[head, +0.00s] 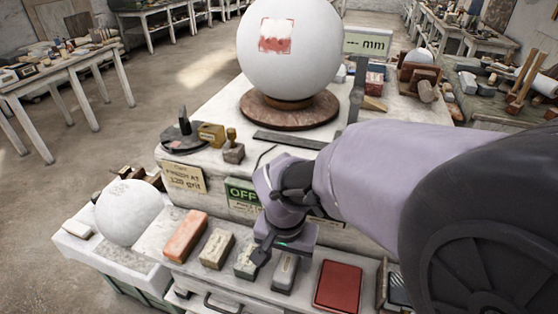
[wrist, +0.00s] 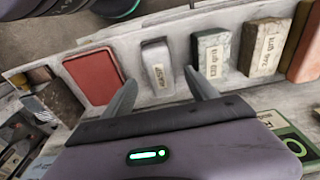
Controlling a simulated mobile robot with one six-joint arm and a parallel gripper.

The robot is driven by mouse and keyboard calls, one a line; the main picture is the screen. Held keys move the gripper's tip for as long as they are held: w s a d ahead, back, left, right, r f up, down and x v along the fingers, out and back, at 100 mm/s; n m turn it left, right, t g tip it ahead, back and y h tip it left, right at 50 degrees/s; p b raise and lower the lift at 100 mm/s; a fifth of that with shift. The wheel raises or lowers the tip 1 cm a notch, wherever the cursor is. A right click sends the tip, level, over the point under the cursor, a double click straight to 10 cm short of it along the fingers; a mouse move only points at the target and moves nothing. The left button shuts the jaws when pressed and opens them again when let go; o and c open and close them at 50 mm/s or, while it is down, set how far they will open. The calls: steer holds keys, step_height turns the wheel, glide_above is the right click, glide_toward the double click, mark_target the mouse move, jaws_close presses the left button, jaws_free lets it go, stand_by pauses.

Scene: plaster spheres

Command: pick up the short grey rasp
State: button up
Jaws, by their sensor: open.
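The short grey rasp (head: 285,275) is a small grey block with a pale label. It lies on the white front shelf between a greenish-grey block and a red pad. In the wrist view the rasp (wrist: 157,58) shows its label reading RASP and sits beyond and between my fingertips. My gripper (head: 277,257) is open above the shelf, close over the rasp's back end, and covers part of it in the head view. In the wrist view my gripper (wrist: 161,78) has its fingers apart, one to each side of the rasp, with nothing held.
The greenish-grey block (head: 246,262), a 240 grit block (head: 217,248) and an orange block (head: 186,235) lie left of the rasp. The red pad (head: 338,286) lies right. A raised plinth (head: 225,185) with a large white sphere (head: 290,50) stands behind.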

mark_target(287, 264)
steer(key=f+b, duration=0.1)
steer(key=f, duration=0.2)
steer(key=f+b, duration=0.1)
steer(key=f, duration=0.1)
steer(key=shift+w+b, duration=0.25)
steer(key=shift+b, duration=0.05)
steer(key=shift+r, duration=0.2)
jaws_close()
